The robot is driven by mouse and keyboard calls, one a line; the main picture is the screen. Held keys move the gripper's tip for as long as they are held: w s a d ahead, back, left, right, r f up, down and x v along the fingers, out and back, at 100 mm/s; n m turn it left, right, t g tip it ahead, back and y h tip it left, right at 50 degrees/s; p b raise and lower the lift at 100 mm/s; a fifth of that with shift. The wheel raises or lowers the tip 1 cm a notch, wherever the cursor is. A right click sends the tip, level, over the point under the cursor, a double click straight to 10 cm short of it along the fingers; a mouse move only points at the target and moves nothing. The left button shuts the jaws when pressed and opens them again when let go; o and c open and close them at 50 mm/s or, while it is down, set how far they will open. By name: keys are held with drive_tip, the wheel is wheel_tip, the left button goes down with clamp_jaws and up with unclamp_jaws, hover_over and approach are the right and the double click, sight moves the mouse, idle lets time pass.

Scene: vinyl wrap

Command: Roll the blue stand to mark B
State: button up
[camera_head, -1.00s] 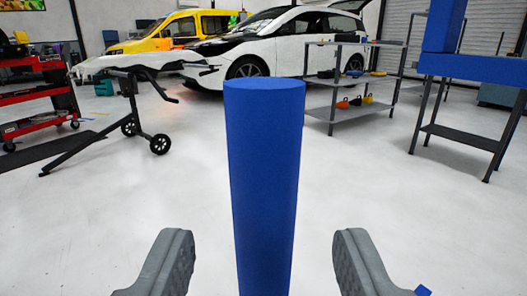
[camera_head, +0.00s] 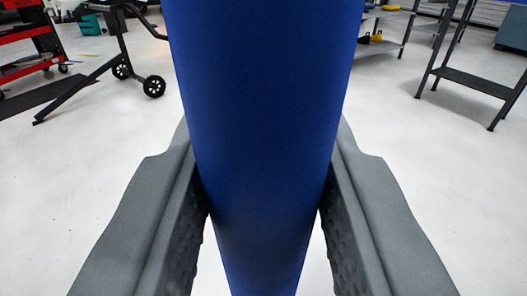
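The blue stand (camera_head: 265,110) shows as a thick upright blue post in the middle of the view, very close to me. Its top is cut off by the upper edge and its base is out of view. My gripper (camera_head: 264,205) has one grey finger on each side of the post, and both finger pads meet its sides. Mark B is not in view.
A dark wheeled frame (camera_head: 122,62) and a red tool cart (camera_head: 22,55) stand at the back left. A dark-legged table with a lower shelf (camera_head: 475,82) stands at the right. A grey shelf rack (camera_head: 388,40) is behind the post.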

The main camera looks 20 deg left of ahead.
drive_tip(key=s+a, duration=0.9)
drive_tip(key=s, duration=0.3)
drive_tip(key=s+a, duration=0.9)
drive_tip(key=s, duration=0.2)
drive_tip(key=s+a, duration=0.9)
drive_tip(key=s, duration=0.3)
drive_tip(key=shift+s+a, duration=0.3)
drive_tip(key=shift+a, duration=0.05)
clamp_jaws()
drive_tip(key=o, duration=1)
unclamp_jaws()
drive_tip(key=shift+o, duration=0.2)
drive_tip(key=v, duration=1.7)
drive_tip(key=shift+s, duration=0.15)
drive_tip(key=shift+d+r, duration=0.1)
